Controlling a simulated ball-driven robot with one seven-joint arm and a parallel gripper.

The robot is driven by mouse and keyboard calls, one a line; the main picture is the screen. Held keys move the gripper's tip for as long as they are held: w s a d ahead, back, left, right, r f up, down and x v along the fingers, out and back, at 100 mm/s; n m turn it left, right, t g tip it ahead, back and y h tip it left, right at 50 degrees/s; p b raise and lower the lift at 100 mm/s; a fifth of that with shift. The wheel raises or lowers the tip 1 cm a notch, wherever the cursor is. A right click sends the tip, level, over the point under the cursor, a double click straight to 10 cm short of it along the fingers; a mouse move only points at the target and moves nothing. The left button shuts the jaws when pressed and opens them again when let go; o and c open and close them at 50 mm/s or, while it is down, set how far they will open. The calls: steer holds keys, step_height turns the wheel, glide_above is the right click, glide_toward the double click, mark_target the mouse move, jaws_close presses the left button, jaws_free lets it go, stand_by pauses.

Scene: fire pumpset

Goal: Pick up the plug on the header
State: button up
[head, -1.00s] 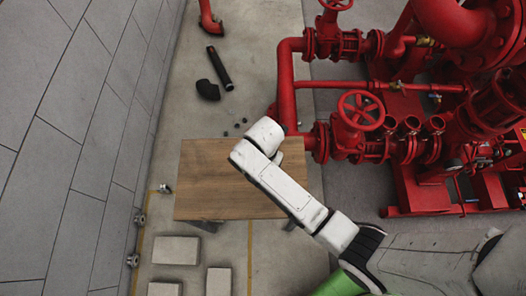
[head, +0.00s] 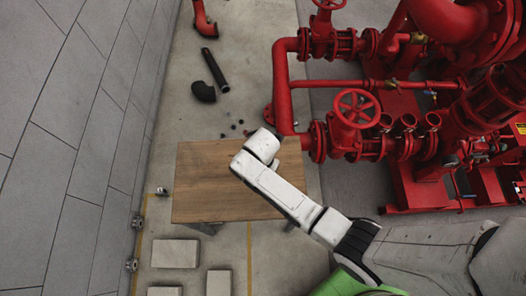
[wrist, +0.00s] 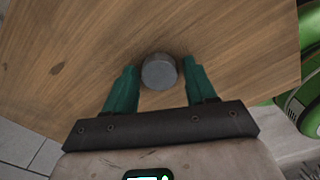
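A short grey round plug (wrist: 159,72) stands on the wooden table top (wrist: 60,35) in the wrist view, with its flat end facing the camera. My gripper (wrist: 161,68) has two green fingers, one on each side of the plug. The fingers are apart, with a narrow gap between each fingertip and the plug, so it looks open. In the head view the wooden table (head: 215,180) lies under my white arm. The plug and my gripper are hidden there behind the arm's end.
Red pump pipes with a valve wheel (head: 357,108) stand right of the table, close to its far right corner. A black pipe (head: 216,70) and an elbow (head: 204,92) lie on the floor beyond. Pale blocks (head: 175,253) lie in front, and a grey wall (head: 70,130) is at left.

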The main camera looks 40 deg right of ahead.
steer(key=c, duration=0.8)
steer(key=shift+r, duration=0.15)
